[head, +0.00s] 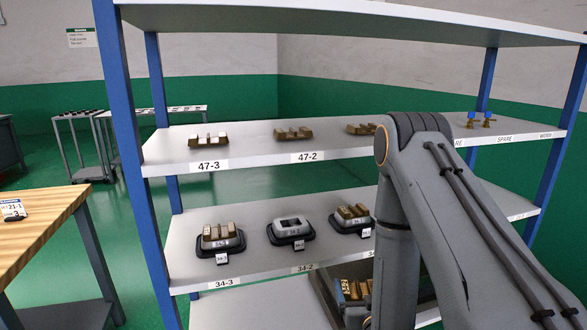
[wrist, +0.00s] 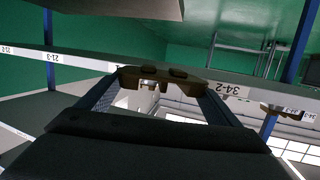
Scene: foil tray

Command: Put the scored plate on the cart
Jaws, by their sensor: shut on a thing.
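In the wrist view the picture is upside down. The two dark fingers of my gripper (wrist: 162,88) reach forward, with a brown piece (wrist: 160,76) bearing two small raised parts between their tips. I cannot tell whether this is the scored plate. In the head view my arm hides the gripper. A dark tray (head: 325,296) with brass-coloured pieces shows low beside my arm, partly hidden. Wheeled carts (head: 80,150) stand far back at the left, with small dark items on top; I cannot tell which cart is meant.
A blue-posted rack (head: 158,235) with white shelves fills the middle. Brown holders (head: 208,141) stand on its upper shelf, and dark-based units (head: 220,242) on the shelf below. A wooden table (head: 45,225) stands at the left. Green floor is open between table and rack.

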